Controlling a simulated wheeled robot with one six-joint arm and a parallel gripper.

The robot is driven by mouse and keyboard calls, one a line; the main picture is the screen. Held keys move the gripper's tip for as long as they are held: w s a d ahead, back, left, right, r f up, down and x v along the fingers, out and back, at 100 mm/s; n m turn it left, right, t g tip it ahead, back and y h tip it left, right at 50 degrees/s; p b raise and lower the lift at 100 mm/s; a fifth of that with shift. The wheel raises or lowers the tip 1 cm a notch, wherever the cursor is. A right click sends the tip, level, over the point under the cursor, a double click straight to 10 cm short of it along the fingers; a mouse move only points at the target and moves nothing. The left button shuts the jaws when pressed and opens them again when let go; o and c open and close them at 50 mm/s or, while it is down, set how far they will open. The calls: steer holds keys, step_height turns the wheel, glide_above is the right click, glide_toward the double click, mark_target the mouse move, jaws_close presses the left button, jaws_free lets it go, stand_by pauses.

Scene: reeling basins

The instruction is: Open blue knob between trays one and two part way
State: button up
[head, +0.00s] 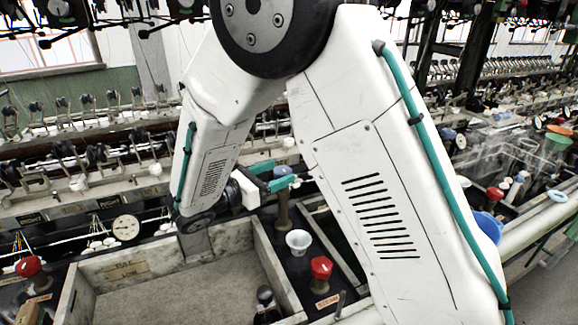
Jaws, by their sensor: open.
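The blue knob (283,171) tops a dark upright post between two trays. My gripper (280,176) has teal fingers and is open, with one finger on the far side of the knob and one on the near side. I cannot tell whether either finger touches it. The left tray (272,262) is a stone-walled basin with a grey floor. The right tray (330,222) is mostly hidden behind my arm. The knob's turn position is too small to tell.
Another red knob (28,266) is at far left. A round gauge (126,227) and reeling machinery line the back. A blue bowl (488,226) is at right.

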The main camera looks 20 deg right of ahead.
mark_target(284, 166)
steer(key=shift+x, duration=2.2)
steer(key=shift+w, duration=0.1)
steer(key=shift+c, duration=0.3)
steer(key=c, duration=0.9)
steer(key=shift+t, duration=0.3)
steer(key=n+t+y, duration=0.2)
steer(key=t, duration=0.1)
steer(key=n+t+y, duration=0.1)
steer(key=n+t, duration=0.2)
steer(key=shift+w+a+t+y, duration=0.15)
steer(key=shift+w+t+y, duration=0.15)
steer(key=shift+y, duration=0.1)
steer(key=shift+w+a+n+t+y, duration=0.15)
steer(key=shift+n+t+y, duration=1.15)
steer(key=shift+y, duration=0.1)
steer(key=shift+a, duration=0.1)
